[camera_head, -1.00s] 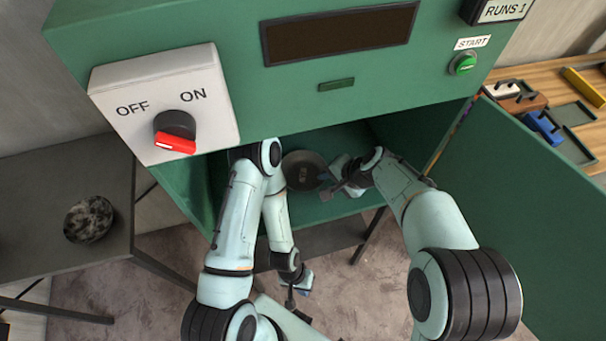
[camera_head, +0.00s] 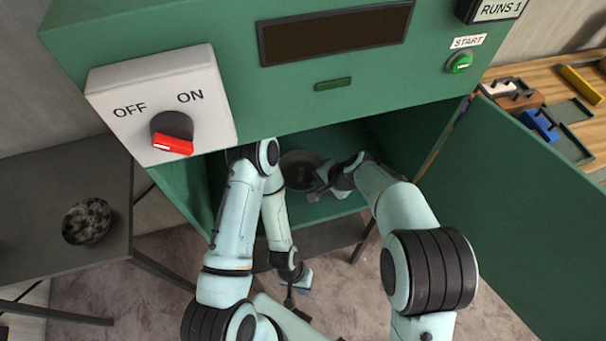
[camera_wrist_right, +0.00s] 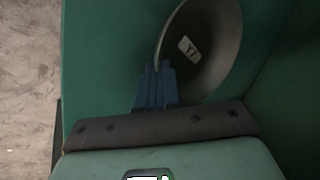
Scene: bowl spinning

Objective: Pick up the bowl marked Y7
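The dark bowl marked Y7 (camera_head: 297,172) is inside the green cabinet. In the right wrist view the bowl (camera_wrist_right: 213,62) shows its white Y7 label and its near rim. My right gripper (camera_head: 320,174) reaches into the cabinet at the bowl's right side. In the right wrist view its blue fingers (camera_wrist_right: 158,68) are close together, one on each side of the rim, and look shut on it. My left gripper (camera_head: 303,286) hangs low in front of the cabinet, away from the bowl; its finger gap is too small to tell.
A speckled bowl (camera_head: 87,221) sits on the dark side table (camera_head: 110,180) at left. The cabinet door (camera_head: 510,190) stands open at right. The knob (camera_head: 172,133) and START button (camera_head: 459,63) are above the opening. A wooden bench (camera_head: 550,85) is at far right.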

